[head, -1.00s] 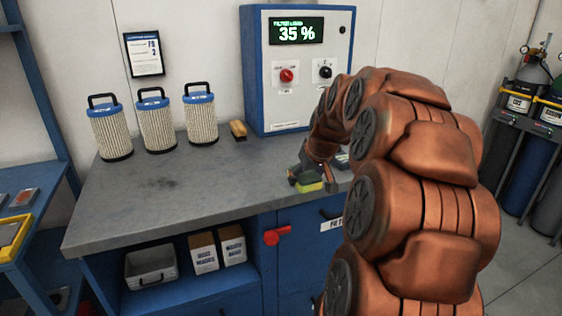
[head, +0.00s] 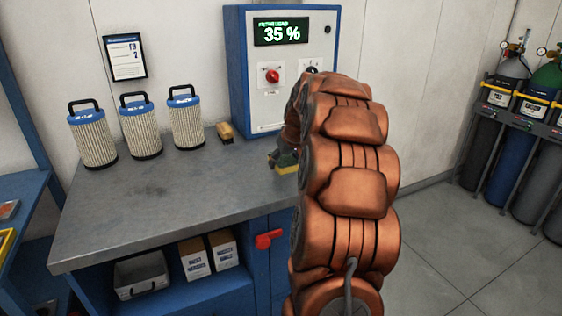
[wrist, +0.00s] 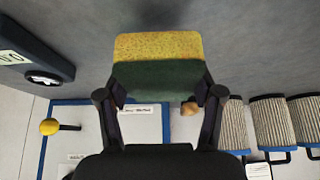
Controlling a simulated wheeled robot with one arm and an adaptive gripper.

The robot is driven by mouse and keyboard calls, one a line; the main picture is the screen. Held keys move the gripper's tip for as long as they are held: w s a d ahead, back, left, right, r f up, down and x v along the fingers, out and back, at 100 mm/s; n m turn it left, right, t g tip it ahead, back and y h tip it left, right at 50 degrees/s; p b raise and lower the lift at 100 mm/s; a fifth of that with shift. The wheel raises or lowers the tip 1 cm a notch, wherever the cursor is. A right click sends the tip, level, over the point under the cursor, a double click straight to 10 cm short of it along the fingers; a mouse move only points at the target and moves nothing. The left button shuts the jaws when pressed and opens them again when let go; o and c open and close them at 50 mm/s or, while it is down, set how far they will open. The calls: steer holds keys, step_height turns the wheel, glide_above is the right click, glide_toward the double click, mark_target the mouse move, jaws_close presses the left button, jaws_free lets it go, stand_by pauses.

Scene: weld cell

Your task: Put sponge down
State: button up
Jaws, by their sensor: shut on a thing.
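The sponge, yellow with a dark green side, shows large in the wrist view (wrist: 158,48) between the fingers of my gripper (wrist: 160,92). My gripper is shut on it. In the head view a yellow edge of the sponge (head: 287,169) shows low over the right part of the grey bench top (head: 150,205), with my gripper (head: 283,158) just above it. My arm hides part of the gripper and the bench behind it. I cannot tell whether the sponge touches the bench top.
Three filter cartridges (head: 138,127) stand at the back left of the bench. A wooden brush (head: 225,132) lies beside the blue control box (head: 235,70), which reads 35 %. The bench's front middle is clear. Gas cylinders (head: 520,150) stand at the right.

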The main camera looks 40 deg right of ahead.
mark_target(289, 158)
steer(key=shift+w+d+f+p, duration=0.15)
steer(key=shift+w+d+p, duration=0.1)
steer(key=shift+w+d, duration=0.75)
steer(key=shift+w+d+f+p, duration=0.1)
steer(key=shift+w+d+p, duration=0.15)
steer(key=shift+w+d, duration=0.7)
steer(key=shift+w+a+f+p, duration=0.15)
steer(key=shift+f+p, duration=0.1)
steer(key=shift+f, duration=0.65)
steer(key=shift+w+a+f+p, duration=0.1)
steer(key=shift+a+f+p, duration=0.1)
steer(key=shift+f, duration=0.65)
steer(key=shift+f, duration=0.15)
steer(key=o, duration=1)
steer(key=b+v, duration=0.2)
steer(key=v, duration=1)
